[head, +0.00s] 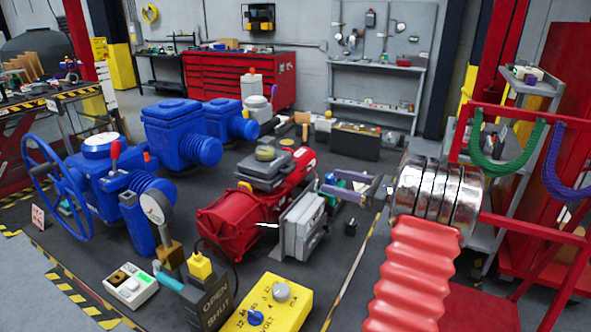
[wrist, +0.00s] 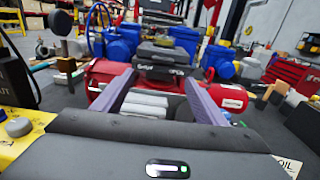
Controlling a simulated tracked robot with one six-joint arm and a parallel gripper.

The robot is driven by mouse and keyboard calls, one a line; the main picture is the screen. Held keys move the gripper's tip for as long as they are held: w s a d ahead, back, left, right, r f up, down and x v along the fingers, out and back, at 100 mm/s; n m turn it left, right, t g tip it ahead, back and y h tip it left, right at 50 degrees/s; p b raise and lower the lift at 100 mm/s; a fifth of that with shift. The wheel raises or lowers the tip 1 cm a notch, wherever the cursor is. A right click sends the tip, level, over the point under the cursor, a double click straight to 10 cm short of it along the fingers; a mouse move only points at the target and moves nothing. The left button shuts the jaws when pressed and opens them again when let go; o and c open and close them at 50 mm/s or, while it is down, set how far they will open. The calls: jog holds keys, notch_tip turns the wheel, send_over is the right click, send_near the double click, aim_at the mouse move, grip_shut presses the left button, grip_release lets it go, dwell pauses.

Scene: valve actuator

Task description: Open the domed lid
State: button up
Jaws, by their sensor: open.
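A round, low-domed yellow-green cap (head: 266,153) sits on a dark grey housing (head: 265,172) on top of the red actuator (head: 240,215). A blue actuator at the left carries a pale round top (head: 100,144); I cannot tell for sure which of these is the domed lid. Neither looks lifted. My gripper (head: 326,187) is open and empty, to the right of the red actuator. In the wrist view its two purple-grey fingers (wrist: 160,82) are spread apart, with the grey housing (wrist: 165,56) and the red actuator beyond them.
Blue actuators (head: 172,133) stand behind. A blue handwheel (head: 55,188) is at the left. A gauge (head: 155,208), an OPEN/SHUT box (head: 212,300) and a yellow control box (head: 268,305) stand in front. A dark case (head: 355,140) is behind my gripper.

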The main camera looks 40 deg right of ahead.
aim_at(293, 169)
jog(key=shift+d, duration=0.3)
jog(key=x, duration=1.3)
jog(key=shift+w, duration=0.35)
jog(key=shift+c, duration=0.5)
jog(key=c, duration=1.4)
jog(key=shift+r, duration=0.1)
